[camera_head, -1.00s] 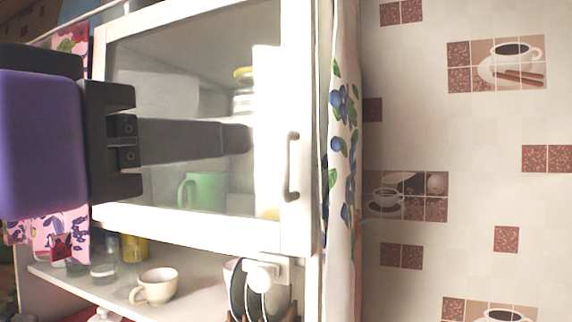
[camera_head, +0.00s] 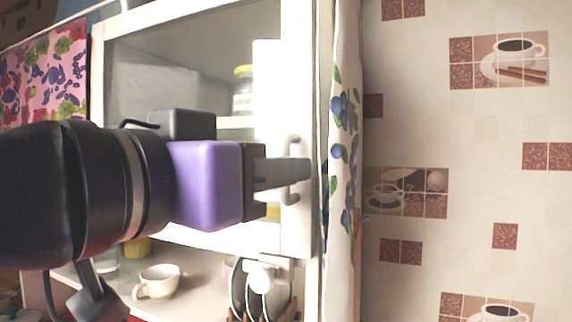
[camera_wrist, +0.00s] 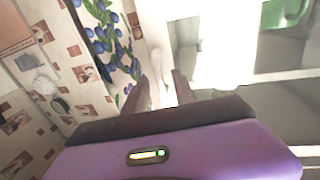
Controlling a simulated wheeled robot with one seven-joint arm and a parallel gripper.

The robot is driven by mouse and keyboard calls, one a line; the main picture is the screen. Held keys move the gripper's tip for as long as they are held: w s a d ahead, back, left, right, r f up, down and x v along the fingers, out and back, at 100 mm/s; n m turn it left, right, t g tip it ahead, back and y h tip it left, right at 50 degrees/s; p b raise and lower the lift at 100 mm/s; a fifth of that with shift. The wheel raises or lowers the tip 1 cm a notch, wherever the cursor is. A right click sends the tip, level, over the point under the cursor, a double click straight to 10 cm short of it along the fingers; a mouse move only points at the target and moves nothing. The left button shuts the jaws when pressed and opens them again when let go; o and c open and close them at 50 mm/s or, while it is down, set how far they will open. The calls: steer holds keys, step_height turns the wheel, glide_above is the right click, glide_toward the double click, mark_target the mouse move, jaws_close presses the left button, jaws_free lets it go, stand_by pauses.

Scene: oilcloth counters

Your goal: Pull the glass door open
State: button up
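The glass door (camera_head: 165,65) is a white-framed cabinet door with a clear pane, and it looks closed. I see no clear contact, and the fingers hide part of the handle.
Behind the glass is a jar (camera_head: 243,90). On the open shelf below are a cream cup (camera_head: 158,282) and plates in a rack (camera_head: 262,290). A floral curtain (camera_head: 343,150) hangs just right of the door, beside a tiled wall (camera_head: 480,120).

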jaws_close()
stand_by(1.4)
